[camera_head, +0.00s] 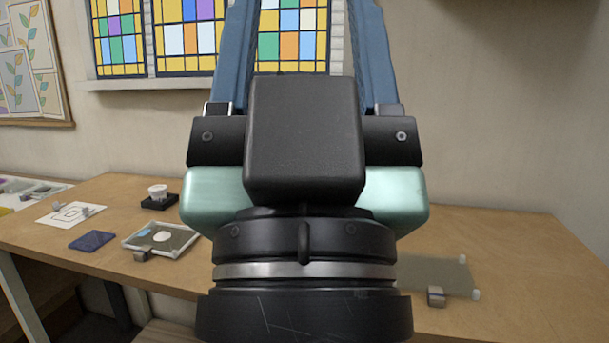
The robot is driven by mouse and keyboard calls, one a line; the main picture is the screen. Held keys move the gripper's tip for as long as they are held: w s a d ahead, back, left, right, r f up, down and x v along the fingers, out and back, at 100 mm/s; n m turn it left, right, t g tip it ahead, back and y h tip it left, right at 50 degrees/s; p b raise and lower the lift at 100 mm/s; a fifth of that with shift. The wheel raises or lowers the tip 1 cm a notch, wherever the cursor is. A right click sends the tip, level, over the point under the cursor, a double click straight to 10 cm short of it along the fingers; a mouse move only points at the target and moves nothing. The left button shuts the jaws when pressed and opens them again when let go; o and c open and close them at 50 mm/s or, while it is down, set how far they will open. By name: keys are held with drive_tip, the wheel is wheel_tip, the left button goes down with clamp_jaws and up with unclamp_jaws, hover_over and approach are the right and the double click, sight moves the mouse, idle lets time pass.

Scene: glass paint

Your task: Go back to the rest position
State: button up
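My gripper (303,38) is large in the middle of the head view, raised in front of the back wall and pointing up. Its two long blue fingers stand well apart, with a stained-glass window showing through the gap. The fingertips are cut off by the top edge. I see nothing between the parts of the fingers that show. A black box and the dark wrist below it hide the middle of the wooden table (540,270).
On the table's left are a white-framed panel (184,240), a dark blue pad (91,240), a white cup (158,191) in a black holder and a white sheet (52,218). A greyish glass plate (440,268) lies on the right. The far right tabletop is clear.

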wheel_tip(320, 180, up, 23)
drive_tip(key=p, duration=2)
drive_tip(key=shift+f, duration=0.15)
